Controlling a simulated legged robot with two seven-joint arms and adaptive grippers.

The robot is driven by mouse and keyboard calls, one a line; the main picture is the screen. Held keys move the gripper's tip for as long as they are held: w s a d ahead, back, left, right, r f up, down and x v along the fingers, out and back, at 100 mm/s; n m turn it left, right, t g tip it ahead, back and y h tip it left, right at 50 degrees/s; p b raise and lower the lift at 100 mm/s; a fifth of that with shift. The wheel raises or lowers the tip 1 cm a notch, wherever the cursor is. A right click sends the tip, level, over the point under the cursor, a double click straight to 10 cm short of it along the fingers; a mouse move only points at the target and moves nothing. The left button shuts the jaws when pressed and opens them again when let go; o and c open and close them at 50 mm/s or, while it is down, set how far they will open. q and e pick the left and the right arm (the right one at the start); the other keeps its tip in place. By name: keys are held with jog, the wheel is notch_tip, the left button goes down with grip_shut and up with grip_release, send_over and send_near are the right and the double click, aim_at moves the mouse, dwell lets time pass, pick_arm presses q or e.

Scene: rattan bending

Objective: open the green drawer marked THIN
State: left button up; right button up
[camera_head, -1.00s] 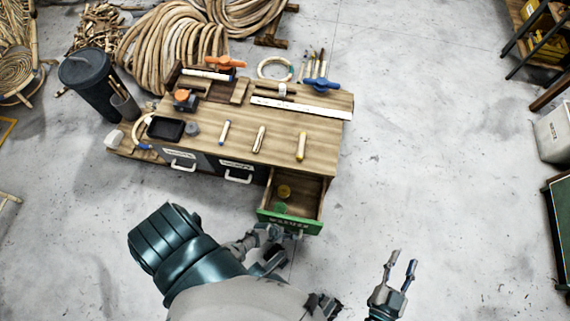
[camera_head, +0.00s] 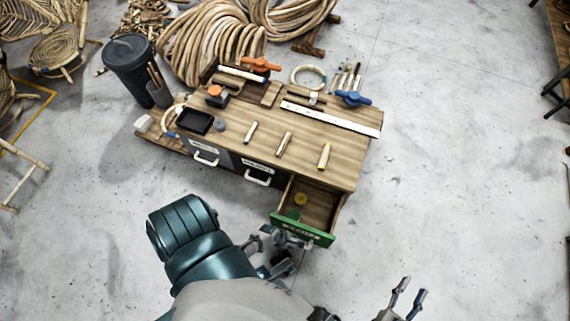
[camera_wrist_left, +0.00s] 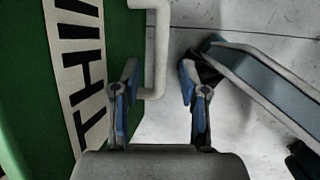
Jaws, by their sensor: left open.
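The green drawer (camera_head: 303,230) stands pulled out at the right end of the wooden workbench, its inside showing. In the left wrist view its green front (camera_wrist_left: 25,85) bears a label (camera_wrist_left: 78,60) reading THIN. The pale handle (camera_wrist_left: 161,45) stands off that front. My left gripper (camera_wrist_left: 158,85) is open, one finger between the front and the handle bar, the other on the bar's far side; I see no grip on it. In the head view my left gripper (camera_head: 290,242) is partly hidden beside the drawer front. My right gripper (camera_head: 408,293) is open and empty over bare floor.
Tools lie on the workbench top (camera_head: 340,170).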

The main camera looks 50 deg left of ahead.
pick_arm(q)
jog(key=v, duration=0.7)
jog(key=shift+r, duration=0.35)
jog(key=shift+s, duration=0.1)
